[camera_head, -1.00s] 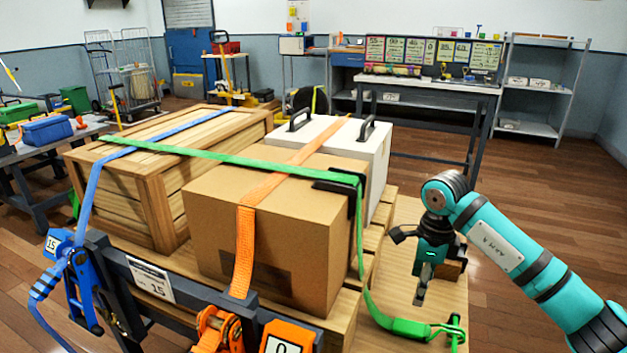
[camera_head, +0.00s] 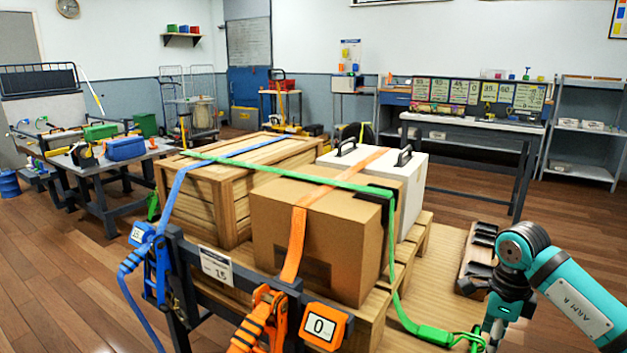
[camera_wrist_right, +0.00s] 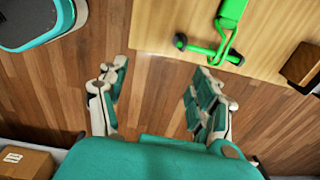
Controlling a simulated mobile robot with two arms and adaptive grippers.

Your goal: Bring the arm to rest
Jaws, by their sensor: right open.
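My right arm (camera_head: 566,290), teal with a dark elbow joint, comes in from the right edge in the head view. Its gripper (camera_head: 494,334) is low at the right, beside the loose end of a green strap (camera_head: 425,332). In the right wrist view my right gripper (camera_wrist_right: 155,75) has its two fingers spread apart with nothing between them. The green strap end (camera_wrist_right: 228,22) with its green wire hook (camera_wrist_right: 212,50) lies beyond the fingertips on the light wooden board, apart from them. My left gripper is not in view.
A cardboard box (camera_head: 325,230), wooden crate (camera_head: 205,200) and white case (camera_head: 415,190) sit strapped on a pallet. Blue ratchet (camera_head: 158,265) and orange ratchet (camera_head: 262,320) hang on the front rail. A dark-and-wood block (camera_head: 476,258) lies near my arm. Floor at right is clear.

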